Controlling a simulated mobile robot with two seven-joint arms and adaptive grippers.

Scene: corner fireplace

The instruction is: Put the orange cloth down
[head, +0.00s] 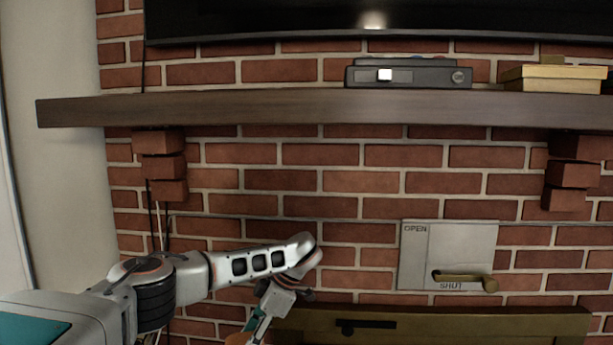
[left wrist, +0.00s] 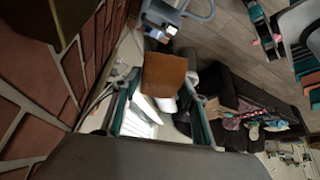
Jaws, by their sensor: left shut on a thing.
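The orange-brown cloth (left wrist: 165,75) shows as a small folded block between the fingertips in the left wrist view. My left gripper (left wrist: 162,82) is shut on it, with one teal finger on each side. In the head view, my left gripper (head: 252,328) hangs low in front of the brick wall at the bottom edge, and a small orange bit of the cloth (head: 237,339) shows beside it. The rest of the cloth is cut off there.
A dark wood mantel (head: 220,107) runs above my left arm, carrying a black device (head: 415,77) and a yellow box (head: 553,78). A metal damper plate (head: 447,250) and a brass-coloured fireplace frame (head: 480,322) are at the right. Dark seating (left wrist: 240,95) shows in the wrist view.

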